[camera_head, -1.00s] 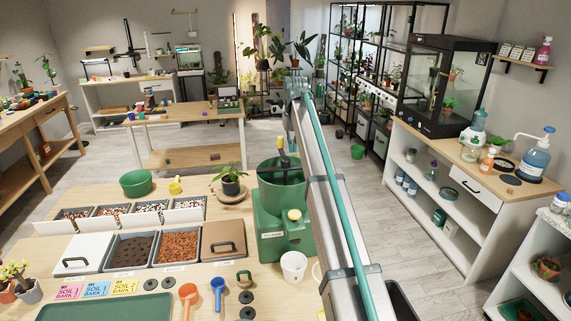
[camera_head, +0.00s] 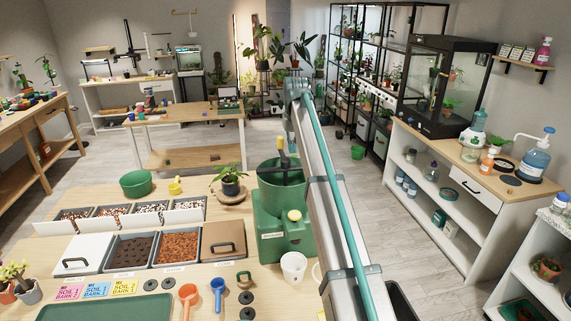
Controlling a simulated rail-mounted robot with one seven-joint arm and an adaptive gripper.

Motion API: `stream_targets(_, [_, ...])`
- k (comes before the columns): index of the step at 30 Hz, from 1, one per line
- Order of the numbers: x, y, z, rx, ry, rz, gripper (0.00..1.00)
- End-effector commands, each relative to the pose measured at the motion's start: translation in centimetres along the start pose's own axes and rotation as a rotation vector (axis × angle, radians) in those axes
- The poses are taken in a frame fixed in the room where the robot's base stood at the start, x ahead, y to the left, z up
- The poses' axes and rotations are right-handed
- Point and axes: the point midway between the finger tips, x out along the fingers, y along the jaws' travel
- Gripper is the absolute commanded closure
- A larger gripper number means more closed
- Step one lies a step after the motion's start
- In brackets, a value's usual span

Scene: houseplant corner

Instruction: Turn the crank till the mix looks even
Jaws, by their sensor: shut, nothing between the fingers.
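The green mixing machine (camera_head: 267,237) stands on the wooden bench, with a yellow button on its front. Its round green tub (camera_head: 270,187) is open at the top. A dark and yellow upright part, seemingly the crank (camera_head: 284,161), rises from the tub. My arm comes up from the lower right and its end hangs down over the tub. My gripper (camera_head: 281,144) is small and dark there, by the crank top, partly hidden by my arm. It is shut with nothing in it; whether it touches the crank I cannot tell. The mix inside cannot be made out.
Bins of soil and bark (camera_head: 180,247) lie left of the machine. A potted plant (camera_head: 230,181) on a saucer stands behind them. A white cup (camera_head: 293,266) stands close in front. My arm covers the machine's right side.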

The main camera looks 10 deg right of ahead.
Motion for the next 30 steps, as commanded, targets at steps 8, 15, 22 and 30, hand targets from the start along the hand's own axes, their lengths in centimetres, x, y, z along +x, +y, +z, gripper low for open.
stream_targets(8, [0.2, 0.0, 0.1, 0.0, 0.0, 0.0, 1.0])
stream_targets(15, [1.2, 0.0, 0.2, 0.0, 0.0, 0.0, 1.0])
stream_targets(22, [2.2, 0.0, 0.4, 0.0, 0.0, 0.0, 1.0])
stream_targets(30, [3.3, 0.0, 0.5, 0.0, 0.0, 0.0, 1.0])
